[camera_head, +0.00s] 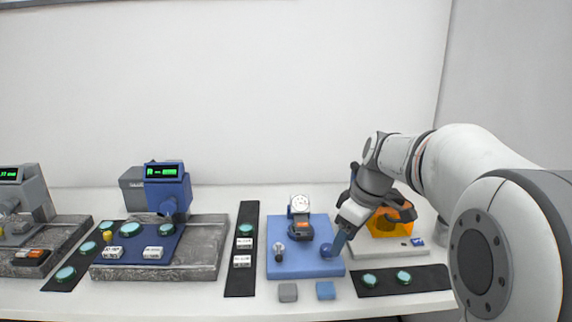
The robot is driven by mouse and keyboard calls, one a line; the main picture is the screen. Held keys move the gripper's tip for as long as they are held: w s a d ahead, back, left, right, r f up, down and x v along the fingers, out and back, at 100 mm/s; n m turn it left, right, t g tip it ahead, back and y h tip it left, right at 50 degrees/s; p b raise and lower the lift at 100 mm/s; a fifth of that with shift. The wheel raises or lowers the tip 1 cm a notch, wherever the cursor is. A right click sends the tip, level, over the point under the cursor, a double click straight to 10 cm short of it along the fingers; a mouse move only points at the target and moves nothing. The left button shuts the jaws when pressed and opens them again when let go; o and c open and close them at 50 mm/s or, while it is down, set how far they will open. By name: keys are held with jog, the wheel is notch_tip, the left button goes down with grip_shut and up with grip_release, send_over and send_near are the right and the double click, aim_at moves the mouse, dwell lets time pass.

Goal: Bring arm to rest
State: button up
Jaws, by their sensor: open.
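My arm (465,165) reaches in from the right, bent over the right part of the bench. My gripper (338,241) points down and left, above the right edge of a blue plate (290,269).
The blue plate also carries a dial gauge (300,205). An orange-shielded device (390,217) stands close behind the gripper. Blue and grey instruments (167,186) with green displays stand at left. Black strips (240,278) hold teal discs. Two small blocks (288,292) lie in front.

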jog(key=s+f+m+h+p, duration=0.1)
jog(key=s+m+p, duration=0.1)
jog(key=s+m, duration=0.3)
jog(key=s+f+m+t+h+p, duration=0.1)
jog(key=s+m, duration=0.3)
jog(key=s, duration=1)
jog(key=shift+s+a+m+h+p, duration=0.3)
jog(key=shift+a+m+h+p, duration=0.1)
jog(key=shift+p, duration=0.5)
jog(key=shift+f, duration=0.1)
jog(key=shift+c, duration=0.5)
